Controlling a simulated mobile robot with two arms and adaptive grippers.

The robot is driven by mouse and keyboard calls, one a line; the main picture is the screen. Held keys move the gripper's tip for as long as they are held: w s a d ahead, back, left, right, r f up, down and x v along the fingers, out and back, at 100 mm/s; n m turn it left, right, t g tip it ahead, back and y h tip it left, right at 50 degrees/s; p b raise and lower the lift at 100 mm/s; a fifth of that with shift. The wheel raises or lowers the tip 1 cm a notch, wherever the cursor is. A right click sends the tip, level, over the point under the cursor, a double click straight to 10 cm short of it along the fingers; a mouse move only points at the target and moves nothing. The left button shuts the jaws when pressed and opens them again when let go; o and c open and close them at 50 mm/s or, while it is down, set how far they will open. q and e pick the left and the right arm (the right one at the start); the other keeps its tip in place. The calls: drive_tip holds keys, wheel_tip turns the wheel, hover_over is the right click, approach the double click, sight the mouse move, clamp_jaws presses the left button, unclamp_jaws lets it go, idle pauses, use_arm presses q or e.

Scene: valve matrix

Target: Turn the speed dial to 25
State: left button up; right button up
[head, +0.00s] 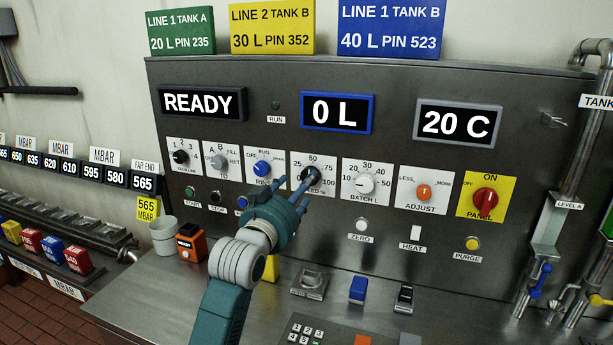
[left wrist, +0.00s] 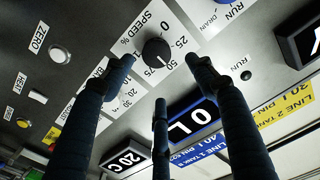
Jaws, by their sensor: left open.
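The speed dial is a black round knob (head: 311,175) on a white plate marked SPEED % on the grey panel. The left wrist view shows the knob (left wrist: 156,51) with the numbers 25, 50 and 75 around it. Its white mark appears to point towards 50. My left gripper (head: 300,187) is in front of the dial, its fingers pointing at the panel. In the left wrist view its three fingers (left wrist: 160,76) are spread apart, with the knob beyond the tips. I see no clear contact. The fingers partly hide the dial plate in the head view. My right gripper is not in view.
A blue RUN knob (head: 262,169) sits left of the dial and a white BATCH L knob (head: 364,183) sits right. Displays read READY (head: 202,103), 0 L (head: 337,113) and 20 C (head: 458,122). A white cup (head: 163,237) and an orange box (head: 191,243) stand left of my arm.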

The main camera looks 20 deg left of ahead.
use_arm(q)
drive_tip(key=w, duration=0.6)
drive_tip(key=shift+f+p, duration=0.2)
drive_tip(key=shift+p, duration=0.25)
drive_tip(key=shift+w+d+f, duration=0.1)
drive_tip(key=shift+w, duration=0.05)
drive_tip(key=c, duration=1.2)
